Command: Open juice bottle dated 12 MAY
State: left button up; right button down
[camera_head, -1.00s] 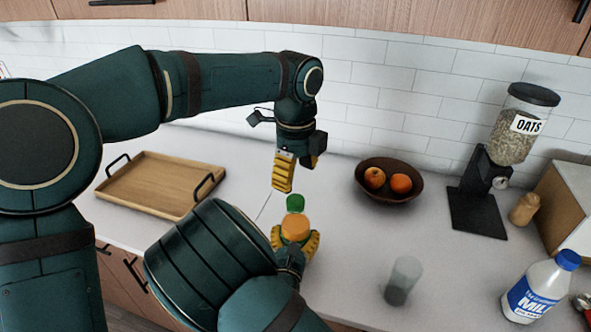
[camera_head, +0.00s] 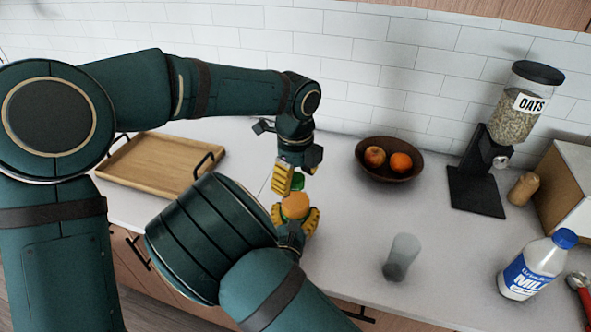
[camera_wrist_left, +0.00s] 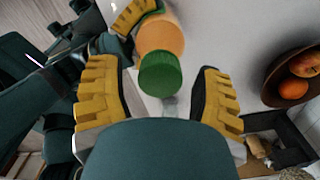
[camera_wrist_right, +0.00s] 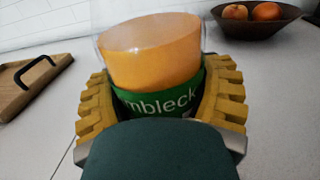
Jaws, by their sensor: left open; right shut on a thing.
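The juice bottle (camera_head: 295,206) has orange juice, a green cap (camera_head: 298,182) and a green label (camera_wrist_right: 165,100). Only part of the label lettering shows, and I cannot read a date. My right gripper (camera_head: 295,222) is shut around the bottle at its label, and the bottle looks upright over the counter. My left gripper (camera_head: 289,178) points down at the cap from above. In the left wrist view its yellow fingers (camera_wrist_left: 160,95) are open, one on each side of the green cap (camera_wrist_left: 160,74), with gaps showing.
A wooden tray (camera_head: 150,178) lies at left. A fruit bowl (camera_head: 389,175), a faint glass (camera_head: 402,257), an oats dispenser (camera_head: 490,170), a milk bottle (camera_head: 537,266), a small tan jar (camera_head: 523,189) and a box (camera_head: 567,185) stand to the right.

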pick_arm(q)
grip_shut()
jog(key=n, duration=0.9)
jog(key=shift+n, duration=0.4)
jog(key=n, duration=0.5)
jog(key=shift+n, duration=0.3)
jog(key=n, duration=0.4)
jog(key=shift+n, duration=0.4)
